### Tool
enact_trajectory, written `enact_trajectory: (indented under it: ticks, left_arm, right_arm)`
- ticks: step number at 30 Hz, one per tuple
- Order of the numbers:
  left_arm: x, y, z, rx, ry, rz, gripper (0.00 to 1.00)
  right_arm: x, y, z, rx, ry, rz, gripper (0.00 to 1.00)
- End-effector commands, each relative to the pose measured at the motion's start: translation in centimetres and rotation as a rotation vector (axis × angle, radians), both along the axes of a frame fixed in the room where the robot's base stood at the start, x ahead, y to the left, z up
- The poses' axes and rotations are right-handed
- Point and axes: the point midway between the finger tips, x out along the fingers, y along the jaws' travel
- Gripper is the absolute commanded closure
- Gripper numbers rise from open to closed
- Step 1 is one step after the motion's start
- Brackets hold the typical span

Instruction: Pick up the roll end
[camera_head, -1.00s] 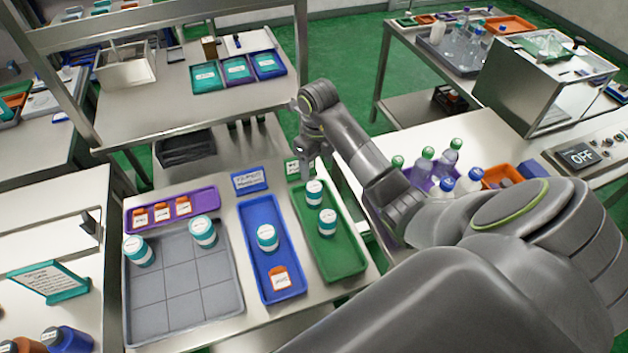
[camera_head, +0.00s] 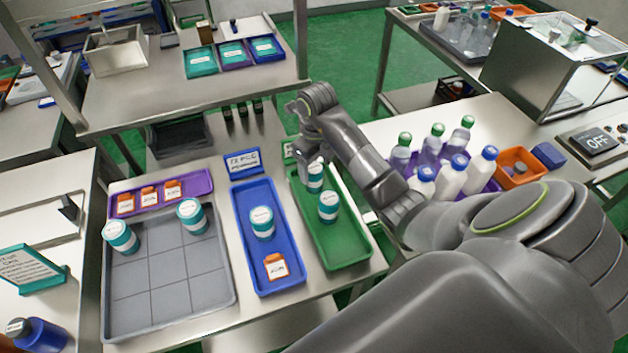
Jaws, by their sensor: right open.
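I cannot tell for sure which thing is the roll end. Teal-and-white round jars or rolls stand on the bench: two in the green tray (camera_head: 345,252), at its far end (camera_head: 315,178) and nearer (camera_head: 328,207); one in the blue tray (camera_head: 262,221); two on the grey gridded tray (camera_head: 165,270). An orange labelled piece (camera_head: 276,267) lies in the blue tray, and several similar ones are in the purple tray (camera_head: 197,178). My right gripper (camera_head: 312,158) is open above the far end of the green tray, close to the far jar; its fingertips are partly unclear. My left gripper is out of view.
White and clear bottles (camera_head: 448,178) and an orange bin (camera_head: 518,168) stand on the right bench, beside my right arm. Label signs (camera_head: 243,162) stand behind the trays. Farther back is a bench with teal, purple and blue trays (camera_head: 233,55).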

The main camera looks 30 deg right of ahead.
Motion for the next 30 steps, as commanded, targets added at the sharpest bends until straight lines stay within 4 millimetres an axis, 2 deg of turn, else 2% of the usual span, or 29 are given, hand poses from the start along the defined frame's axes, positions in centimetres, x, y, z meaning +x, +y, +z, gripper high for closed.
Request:
enact_trajectory:
  ticks: [3,6,9,19,30]
  left_arm:
    - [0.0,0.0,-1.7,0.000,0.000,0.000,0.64]
    - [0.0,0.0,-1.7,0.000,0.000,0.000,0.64]
    - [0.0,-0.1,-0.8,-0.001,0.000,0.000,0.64]
    - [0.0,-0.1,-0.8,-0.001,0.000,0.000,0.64]
    - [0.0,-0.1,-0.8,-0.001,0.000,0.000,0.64]
  right_arm:
    - [0.3,0.1,-1.5,0.000,0.000,0.000,0.32]
    - [0.7,0.2,-3.0,0.002,0.004,0.000,0.32]
    - [0.6,0.2,-3.9,0.002,0.006,-0.001,0.32]
    - [0.6,0.2,-4.7,0.000,0.001,0.001,0.32]
    - [0.6,0.1,-4.6,0.000,0.001,0.000,0.81]
